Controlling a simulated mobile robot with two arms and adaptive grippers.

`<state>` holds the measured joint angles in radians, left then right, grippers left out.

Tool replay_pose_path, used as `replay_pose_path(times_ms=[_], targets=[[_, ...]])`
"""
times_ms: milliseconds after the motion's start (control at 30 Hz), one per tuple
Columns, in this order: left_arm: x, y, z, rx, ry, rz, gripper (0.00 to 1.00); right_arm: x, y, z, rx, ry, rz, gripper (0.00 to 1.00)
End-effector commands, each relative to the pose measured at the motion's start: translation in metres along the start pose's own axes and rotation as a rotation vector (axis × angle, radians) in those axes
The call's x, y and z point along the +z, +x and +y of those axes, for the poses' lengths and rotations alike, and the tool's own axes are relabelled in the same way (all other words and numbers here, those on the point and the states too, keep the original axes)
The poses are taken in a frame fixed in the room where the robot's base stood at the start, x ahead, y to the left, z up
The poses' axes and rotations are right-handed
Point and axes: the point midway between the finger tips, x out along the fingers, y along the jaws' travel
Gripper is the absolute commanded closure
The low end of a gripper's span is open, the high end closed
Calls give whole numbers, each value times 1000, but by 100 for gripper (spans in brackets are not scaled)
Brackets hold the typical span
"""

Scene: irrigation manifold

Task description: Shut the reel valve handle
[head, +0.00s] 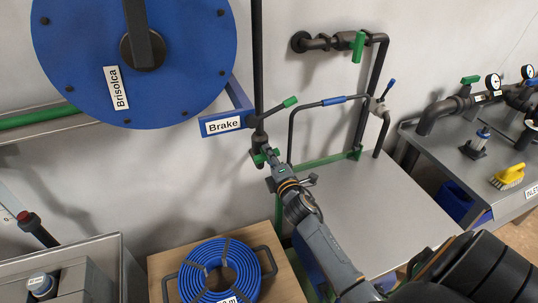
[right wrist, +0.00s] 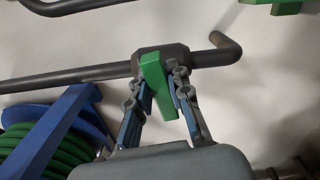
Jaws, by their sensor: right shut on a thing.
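A green valve handle (head: 262,158) sits on a dark pipe (head: 258,60) that comes down beside the blue reel (head: 190,70). My right gripper (head: 270,160) is at this handle. In the right wrist view the green handle (right wrist: 155,82) lies between the two fingers of my right gripper (right wrist: 163,92), which is shut on it. There the handle appears to lie across the dark pipe (right wrist: 80,75). The fingers and wrist hide part of the handle in the head view. My left gripper is not in view.
A blue bracket labelled "Brake" (head: 222,125) and a green-tipped lever (head: 290,102) are close above the handle. A steel table (head: 385,205) stands at right, with a bent pipe and blue-gripped bar (head: 335,101) behind. A coiled blue hose (head: 220,270) lies below.

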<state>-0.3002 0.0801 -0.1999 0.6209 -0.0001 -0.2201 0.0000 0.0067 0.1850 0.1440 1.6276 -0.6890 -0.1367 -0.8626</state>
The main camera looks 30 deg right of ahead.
Motion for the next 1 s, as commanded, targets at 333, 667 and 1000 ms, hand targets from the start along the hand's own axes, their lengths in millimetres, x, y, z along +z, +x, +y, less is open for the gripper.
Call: replay_pose_path(times_ms=[333,667,1000], targets=[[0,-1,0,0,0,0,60,-1,0,-2,-2,181,0,100],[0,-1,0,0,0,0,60,-1,0,-3,-3,233,0,100],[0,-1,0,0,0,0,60,0,0,-4,-4,234,-1,76]])
